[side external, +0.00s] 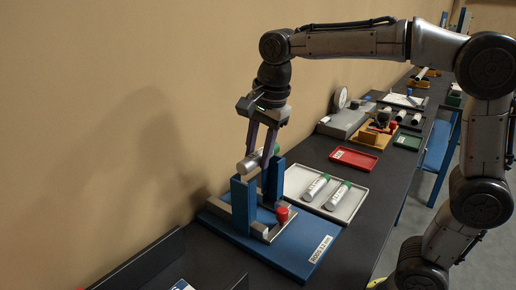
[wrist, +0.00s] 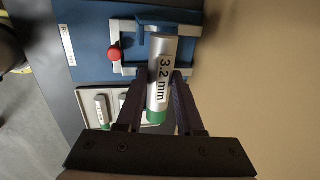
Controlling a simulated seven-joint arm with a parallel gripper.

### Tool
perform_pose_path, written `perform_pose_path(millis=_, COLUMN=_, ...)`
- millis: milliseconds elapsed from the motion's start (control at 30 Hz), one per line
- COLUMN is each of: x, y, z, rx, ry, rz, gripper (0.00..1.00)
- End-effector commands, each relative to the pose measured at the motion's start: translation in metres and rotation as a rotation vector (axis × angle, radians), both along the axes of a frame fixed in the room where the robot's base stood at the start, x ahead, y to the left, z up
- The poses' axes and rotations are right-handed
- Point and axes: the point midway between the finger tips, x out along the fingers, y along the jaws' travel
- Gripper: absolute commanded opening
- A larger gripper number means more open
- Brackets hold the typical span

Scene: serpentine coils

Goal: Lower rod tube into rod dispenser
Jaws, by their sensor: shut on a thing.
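My gripper (side external: 262,151) is shut on a silver rod tube (side external: 249,162) with a green end. The wrist view shows the tube (wrist: 160,58) between the two fingers (wrist: 158,88), with a "3.2 mm" label and its green end toward the palm side. The blue rod dispenser (side external: 300,262) has two upright blue posts, a metal frame and a red knob (side external: 283,213). The tube lies roughly level at the height of the post tops. I cannot tell whether it touches them. The dispenser (wrist: 80,62) and its red knob (wrist: 103,60) also show in the wrist view.
A pale tray (side external: 348,212) with two green-ended tubes (side external: 338,195) lies behind the dispenser. Farther along the dark bench are a red tray (side external: 353,159), a green tray (side external: 408,141) and a dial device (side external: 341,98). A tan wall borders the bench on the left.

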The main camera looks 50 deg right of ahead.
Motion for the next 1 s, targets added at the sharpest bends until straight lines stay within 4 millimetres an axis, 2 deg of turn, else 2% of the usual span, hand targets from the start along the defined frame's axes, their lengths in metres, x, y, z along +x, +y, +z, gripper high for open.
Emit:
perform_pose_path(millis=500, x=0.0, y=0.0, z=-0.015, rx=0.0, ry=-0.002, rz=0.0, gripper=0.0)
perform_pose_path(millis=1000, x=0.0, y=0.0, z=-0.017, rx=0.0, ry=-0.002, rz=0.0, gripper=0.0)
